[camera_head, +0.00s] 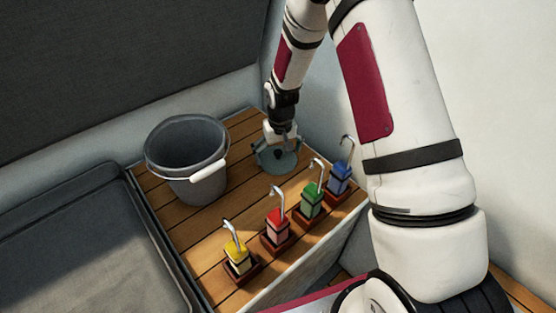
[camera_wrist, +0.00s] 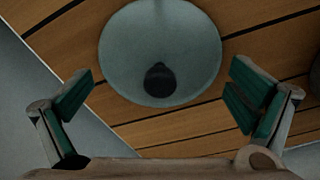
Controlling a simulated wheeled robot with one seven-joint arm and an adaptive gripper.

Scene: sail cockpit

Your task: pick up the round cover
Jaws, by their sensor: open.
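The round cover (camera_head: 291,161) is a grey-green disc on the wooden slatted surface, partly hidden in the head view by my gripper above it. In the wrist view the round cover (camera_wrist: 160,35) fills the top middle, with a dark round knob (camera_wrist: 160,79) on it. My gripper (camera_head: 277,148) points down at the cover. In the wrist view my gripper (camera_wrist: 158,102) is open, its green-padded fingers wide apart on either side of the cover's lower part. Nothing is between the pads except the view of the cover and wood.
A grey bucket (camera_head: 187,165) with a white handle grip stands left of the cover. Yellow (camera_head: 237,256), red (camera_head: 277,228), green (camera_head: 312,200) and blue (camera_head: 340,178) blocks with metal hooks line the front right edge. A wall is close behind. Bare wood (camera_head: 205,228) lies in front of the bucket.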

